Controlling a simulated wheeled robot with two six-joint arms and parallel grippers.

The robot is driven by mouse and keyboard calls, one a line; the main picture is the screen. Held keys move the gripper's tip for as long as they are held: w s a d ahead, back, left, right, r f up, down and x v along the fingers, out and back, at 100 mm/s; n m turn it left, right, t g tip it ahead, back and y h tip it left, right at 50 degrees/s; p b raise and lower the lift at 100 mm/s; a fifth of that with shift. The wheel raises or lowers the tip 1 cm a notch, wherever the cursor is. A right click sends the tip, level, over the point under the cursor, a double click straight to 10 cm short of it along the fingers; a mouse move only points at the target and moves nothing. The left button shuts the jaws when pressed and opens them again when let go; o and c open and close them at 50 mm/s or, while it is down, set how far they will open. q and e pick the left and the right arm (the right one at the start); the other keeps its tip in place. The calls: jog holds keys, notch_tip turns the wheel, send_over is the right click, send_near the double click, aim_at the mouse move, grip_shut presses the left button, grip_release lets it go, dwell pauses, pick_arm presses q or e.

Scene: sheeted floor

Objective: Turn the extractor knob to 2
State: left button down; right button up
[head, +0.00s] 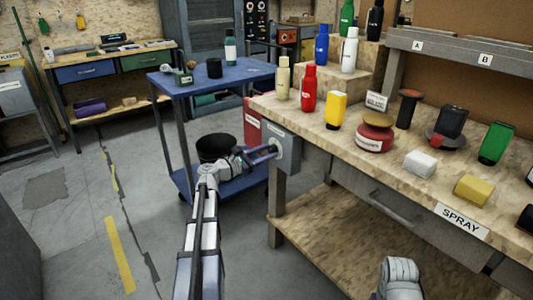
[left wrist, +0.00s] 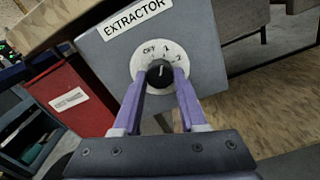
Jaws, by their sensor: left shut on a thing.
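The extractor box (left wrist: 205,35) is grey, labelled EXTRACTOR, and fixed at the left end of the workbench; it also shows in the head view (head: 291,150). Its round white dial (left wrist: 146,56) carries OFF and numbers. The black knob (left wrist: 160,73) sits at the dial's centre with a pale pointer mark directed roughly upward in the left wrist view, near OFF and 1; the exact setting is too small to tell. My left gripper (left wrist: 160,84) has its purple fingers on both sides of the knob, shut on it; it also shows in the head view (head: 274,151). My right gripper is out of view.
A red bin (left wrist: 65,95) stands beside the box. A blue cart (head: 180,80) is behind my left arm. Floor at left is clear.

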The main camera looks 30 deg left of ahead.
pick_arm(q)
jog(key=m, duration=0.4)
jog(key=shift+m, duration=2.6)
jog(key=shift+c, duration=2.3)
grip_release()
jog(key=v, duration=0.8)
